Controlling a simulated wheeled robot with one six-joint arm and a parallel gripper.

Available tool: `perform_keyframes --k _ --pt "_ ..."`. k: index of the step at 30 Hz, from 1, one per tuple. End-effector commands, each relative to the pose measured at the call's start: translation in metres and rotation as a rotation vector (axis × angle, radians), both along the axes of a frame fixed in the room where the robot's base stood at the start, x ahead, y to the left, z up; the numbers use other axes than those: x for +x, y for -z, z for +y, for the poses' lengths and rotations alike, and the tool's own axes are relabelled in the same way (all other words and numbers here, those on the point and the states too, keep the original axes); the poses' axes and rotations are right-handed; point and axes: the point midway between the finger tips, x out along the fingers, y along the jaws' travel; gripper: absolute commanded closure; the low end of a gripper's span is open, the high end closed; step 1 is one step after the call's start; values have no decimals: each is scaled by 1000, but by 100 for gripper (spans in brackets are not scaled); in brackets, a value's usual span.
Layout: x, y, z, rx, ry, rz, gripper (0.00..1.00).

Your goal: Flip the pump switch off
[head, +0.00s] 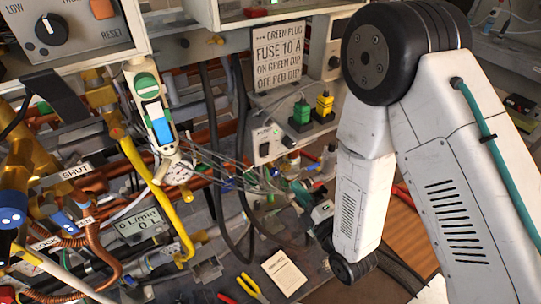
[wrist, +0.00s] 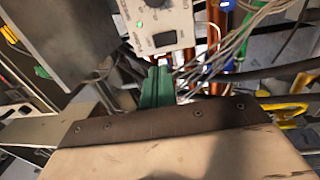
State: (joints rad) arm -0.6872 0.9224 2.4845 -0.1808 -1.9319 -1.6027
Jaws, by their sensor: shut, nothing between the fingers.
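A pale control box (head: 268,142) stands in the middle of the head view, with a small dark switch (head: 264,149) low on its face. The wrist view shows a pale panel (wrist: 140,25) with a dark rocker switch (wrist: 165,39) near its lower edge. No pump label is readable, and I cannot tell which way the rocker is set. My gripper (wrist: 158,72) has green fingers, shut and empty, pointing at the panel just below the rocker in the picture. Whether they touch it is unclear. In the head view my gripper (head: 300,190) is small, below the box among thin wires.
Grey wires (wrist: 225,45) hang beside the panel in the wrist view. A dark grey box (wrist: 65,40) stands close on the left there.

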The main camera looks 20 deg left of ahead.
Motion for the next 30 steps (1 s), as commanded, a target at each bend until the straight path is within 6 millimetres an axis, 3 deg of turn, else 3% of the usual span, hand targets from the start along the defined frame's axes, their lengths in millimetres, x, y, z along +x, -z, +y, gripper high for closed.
perform_keyframes --k 4,16,30 --pt "-7 2 0 6 -7 -27 100" --pt "-1 0 6 8 -6 -29 100" --pt "58 -12 75 10 -7 -30 100"
